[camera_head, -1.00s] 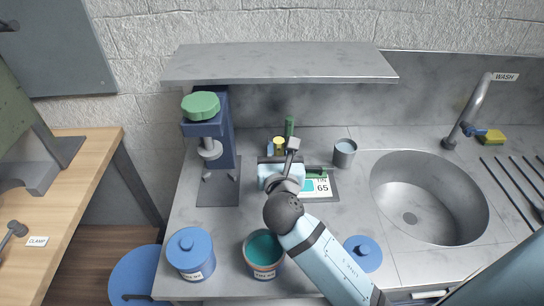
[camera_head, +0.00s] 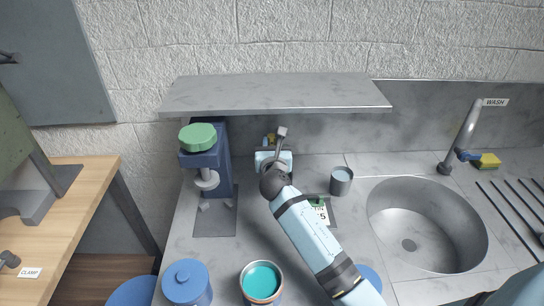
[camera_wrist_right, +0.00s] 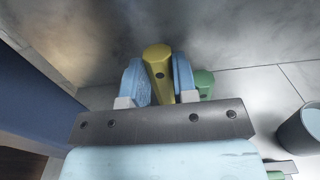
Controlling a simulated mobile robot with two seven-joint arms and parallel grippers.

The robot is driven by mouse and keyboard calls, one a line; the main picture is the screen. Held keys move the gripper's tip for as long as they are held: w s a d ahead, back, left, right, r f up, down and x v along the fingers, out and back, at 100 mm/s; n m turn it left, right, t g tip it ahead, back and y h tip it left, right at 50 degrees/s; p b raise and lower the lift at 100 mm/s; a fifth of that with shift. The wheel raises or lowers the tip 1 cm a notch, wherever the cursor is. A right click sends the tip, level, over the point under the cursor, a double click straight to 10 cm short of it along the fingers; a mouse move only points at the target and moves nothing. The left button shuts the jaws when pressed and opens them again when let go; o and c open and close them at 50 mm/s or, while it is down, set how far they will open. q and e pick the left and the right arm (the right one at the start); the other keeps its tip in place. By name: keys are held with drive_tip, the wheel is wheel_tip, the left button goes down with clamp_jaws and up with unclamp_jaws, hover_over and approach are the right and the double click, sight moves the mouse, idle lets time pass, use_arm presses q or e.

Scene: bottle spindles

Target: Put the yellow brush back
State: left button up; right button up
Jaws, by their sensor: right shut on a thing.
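The yellow brush (camera_wrist_right: 158,62) is between the two blue fingers of my right gripper (camera_wrist_right: 160,76) in the right wrist view. The right gripper is shut on it. In the head view my right gripper (camera_head: 270,142) is near the back wall under the shelf, and only a small bit of yellow shows there. A green item (camera_wrist_right: 204,82) stands just beside the right finger in the wrist view. The brush's lower end is hidden. My left gripper is not in view.
A grey shelf (camera_head: 275,94) overhangs the back of the counter. A blue press with a green knob (camera_head: 198,137) stands left. A grey cup (camera_head: 341,180) and the sink (camera_head: 425,225) are right. An open teal can (camera_head: 261,281) and a blue-lidded can (camera_head: 187,283) stand in front.

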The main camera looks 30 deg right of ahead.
drive_tip(key=shift+f+b, duration=0.4)
drive_tip(key=shift+f, duration=1.6)
drive_tip(key=shift+f, duration=0.2)
drive_tip(key=o, duration=0.6)
drive_tip(key=shift+o, duration=0.2)
drive_tip(key=shift+r, duration=0.1)
drive_tip(key=shift+s+r, duration=0.1)
drive_tip(key=shift+s, duration=0.05)
drive_tip(key=v, duration=0.7)
